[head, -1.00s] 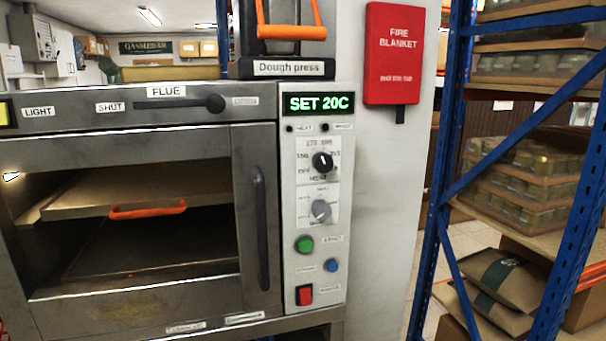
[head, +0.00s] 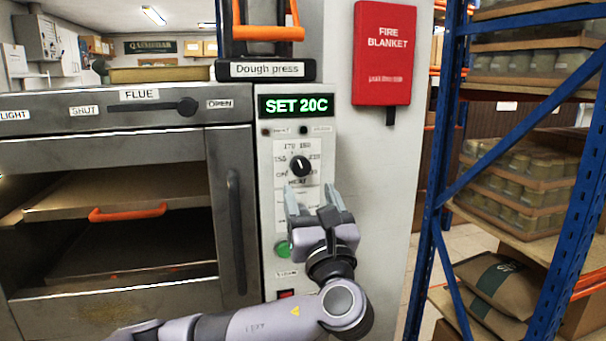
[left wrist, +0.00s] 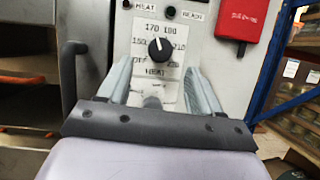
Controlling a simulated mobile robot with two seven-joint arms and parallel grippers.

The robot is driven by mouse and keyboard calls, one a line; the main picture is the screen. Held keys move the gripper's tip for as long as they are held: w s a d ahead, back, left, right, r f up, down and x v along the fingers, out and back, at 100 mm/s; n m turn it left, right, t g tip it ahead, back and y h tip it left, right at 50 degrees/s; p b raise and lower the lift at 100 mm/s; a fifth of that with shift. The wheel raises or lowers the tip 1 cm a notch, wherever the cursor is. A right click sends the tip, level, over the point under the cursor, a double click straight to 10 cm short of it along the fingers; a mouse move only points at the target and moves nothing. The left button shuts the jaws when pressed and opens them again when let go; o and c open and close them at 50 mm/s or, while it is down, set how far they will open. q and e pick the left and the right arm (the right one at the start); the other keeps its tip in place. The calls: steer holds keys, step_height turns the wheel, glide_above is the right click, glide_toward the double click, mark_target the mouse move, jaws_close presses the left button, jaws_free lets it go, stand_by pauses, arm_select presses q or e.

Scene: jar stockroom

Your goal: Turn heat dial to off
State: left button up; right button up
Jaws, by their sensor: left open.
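The heat dial (head: 300,166) is a round black knob with a white mark, on the light control panel right of the oven door. In the left wrist view the heat dial (left wrist: 159,48) has its mark pointing roughly up, towards the 170 side; OFF is printed at its lower left. My left gripper (head: 312,196) is open and empty, just below the dial in the head view. In the left wrist view its two fingers (left wrist: 155,76) stand apart below the dial, not touching it. The lower grey dial is hidden behind the gripper. My right gripper is not in view.
A green display (head: 297,105) above the dial reads SET 20C. The oven door handle (head: 236,230) stands to the left. A red fire blanket case (head: 382,52) and blue shelving (head: 436,170) are to the right.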

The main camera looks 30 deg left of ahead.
mark_target(302, 170)
arm_select(q)
steer(key=p+x, duration=0.1)
steer(key=x, duration=0.4)
steer(key=shift+r, duration=0.1)
steer(key=shift+p+x, duration=0.3)
steer(key=shift+x, duration=0.55)
steer(key=c, duration=1.1)
